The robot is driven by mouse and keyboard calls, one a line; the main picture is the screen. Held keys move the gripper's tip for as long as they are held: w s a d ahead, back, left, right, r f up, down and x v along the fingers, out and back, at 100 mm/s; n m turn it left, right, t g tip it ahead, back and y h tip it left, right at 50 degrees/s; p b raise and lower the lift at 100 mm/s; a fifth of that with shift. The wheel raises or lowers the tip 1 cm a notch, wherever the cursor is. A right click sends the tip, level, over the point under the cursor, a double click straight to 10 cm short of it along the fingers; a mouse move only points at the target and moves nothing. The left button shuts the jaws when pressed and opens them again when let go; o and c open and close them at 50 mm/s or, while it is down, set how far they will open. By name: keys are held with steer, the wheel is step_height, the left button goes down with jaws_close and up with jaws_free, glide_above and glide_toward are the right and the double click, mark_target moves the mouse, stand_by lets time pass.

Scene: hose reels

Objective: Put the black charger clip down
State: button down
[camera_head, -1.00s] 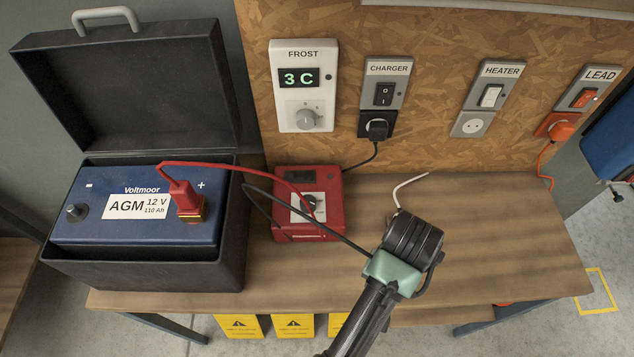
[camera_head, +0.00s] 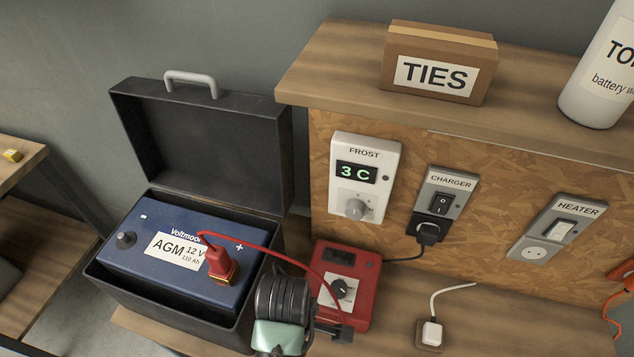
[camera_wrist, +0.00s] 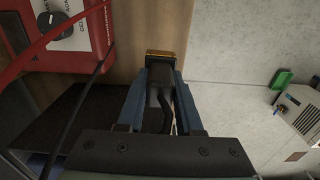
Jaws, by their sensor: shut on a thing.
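The black charger clip (camera_wrist: 158,98) is between the two blue fingers of my gripper (camera_wrist: 158,88) in the wrist view. Its copper-coloured tip (camera_wrist: 165,55) points away from me, over the line between the wooden bench (camera_wrist: 134,35) and the floor. I cannot tell its height above the bench. In the head view my wrist is low, in front of the red charger box (camera_head: 352,293), and the clip cannot be made out clearly. The red clip (camera_head: 218,262) sits on the plus terminal of the blue battery (camera_head: 137,262).
The battery stands in an open black case (camera_head: 205,150). A red cable (camera_head: 262,247) arches from the red clip towards the charger. A white plug (camera_head: 431,332) with a white cord lies on the bench to the right. A panel with switches stands behind.

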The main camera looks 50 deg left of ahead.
steer(key=f, duration=0.5)
steer(key=shift+s+a+f, duration=0.1)
steer(key=shift+s, duration=0.1)
steer(key=shift+f+p, duration=0.4)
steer(key=shift+f, duration=1.9)
steer(key=shift+f, duration=0.1)
steer(key=c, duration=0.6)
jaws_free()
steer(key=shift+o, duration=0.2)
step_height(320, 180, up, 11)
steer(key=shift+w+r, duration=0.1)
steer(key=shift+r, duration=0.55)
